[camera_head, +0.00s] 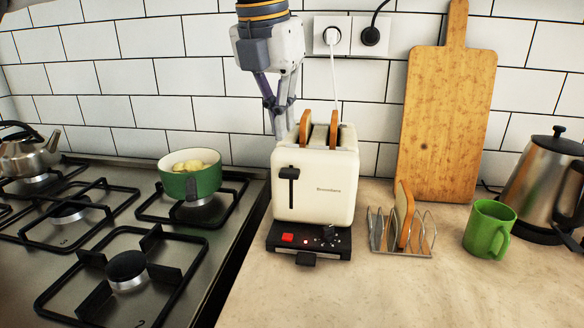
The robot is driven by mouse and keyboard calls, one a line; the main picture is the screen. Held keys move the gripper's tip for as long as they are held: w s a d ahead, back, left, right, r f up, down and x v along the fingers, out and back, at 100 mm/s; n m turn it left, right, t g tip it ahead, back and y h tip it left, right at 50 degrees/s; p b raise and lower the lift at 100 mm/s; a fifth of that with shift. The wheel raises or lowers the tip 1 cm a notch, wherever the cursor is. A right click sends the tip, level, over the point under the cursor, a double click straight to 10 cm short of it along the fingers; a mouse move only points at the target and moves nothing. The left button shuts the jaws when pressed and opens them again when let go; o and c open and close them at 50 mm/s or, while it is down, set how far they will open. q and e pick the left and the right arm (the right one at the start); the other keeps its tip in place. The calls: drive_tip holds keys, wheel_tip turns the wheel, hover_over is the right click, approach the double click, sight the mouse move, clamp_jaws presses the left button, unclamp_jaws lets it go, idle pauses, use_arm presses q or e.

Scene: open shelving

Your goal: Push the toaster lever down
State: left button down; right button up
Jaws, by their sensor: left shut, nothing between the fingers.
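The cream toaster (322,192) stands upright on the counter with two slices of bread (305,128) sticking out of its top. Its black lever (290,172) sits at the upper end of a dark vertical slot on the left of the front face. My left gripper (282,128) hangs down from above, shut and empty, at the toaster's rear left top edge. The toaster partly hides its fingertips, and I cannot tell whether they touch it. It is up and behind the lever as seen here. My right gripper is not in view.
A stove with a green pot (190,176) is left of the toaster. A toast rack (402,235), green mug (489,229) and kettle (541,185) stand to the right. A cutting board (447,120) leans on the wall. The front counter is clear.

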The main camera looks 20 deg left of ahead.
use_arm(q)
drive_tip(key=shift+x, duration=3.65)
drive_tip(key=shift+w, duration=0.1)
drive_tip(key=x, duration=0.2)
drive_tip(key=s+x, duration=0.1)
drive_tip(key=x, duration=0.3)
drive_tip(key=shift+s+a+f, duration=0.1)
drive_tip(key=shift+s+f, duration=0.1)
drive_tip(key=shift+f, duration=0.3)
drive_tip(key=s, duration=0.1)
drive_tip(key=s+r, duration=0.1)
drive_tip(key=s, duration=0.1)
approach(289, 172)
drive_tip(key=s, duration=0.4)
drive_tip(key=shift+s+a+f, duration=0.1)
drive_tip(key=shift+s+f, duration=0.1)
drive_tip(key=shift+f, duration=0.1)
